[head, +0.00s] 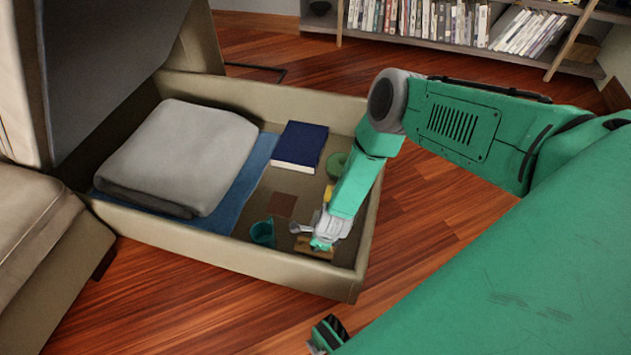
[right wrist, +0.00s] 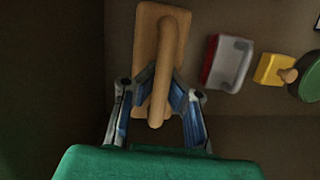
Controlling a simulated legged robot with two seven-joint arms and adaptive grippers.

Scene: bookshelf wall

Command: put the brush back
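The brush, a flat wooden board with a rounded wooden handle, shows in the right wrist view (right wrist: 158,70). In the head view a bit of its brown board (head: 318,251) shows under my right gripper (head: 312,238), in the near right corner of the beige storage box (head: 220,262). In the right wrist view the two fingers of my right gripper (right wrist: 160,92) stand on either side of the handle. Whether the pads press on it is unclear. The brush's underside is hidden. My left gripper is not in view.
The box also holds a folded grey blanket (head: 182,150), a dark blue book (head: 301,145), a teal cup (head: 262,233), a brown square (head: 281,205), a yellow item (head: 328,193) and a green round item (head: 338,164). A red and white item (right wrist: 228,62) lies right of the brush.

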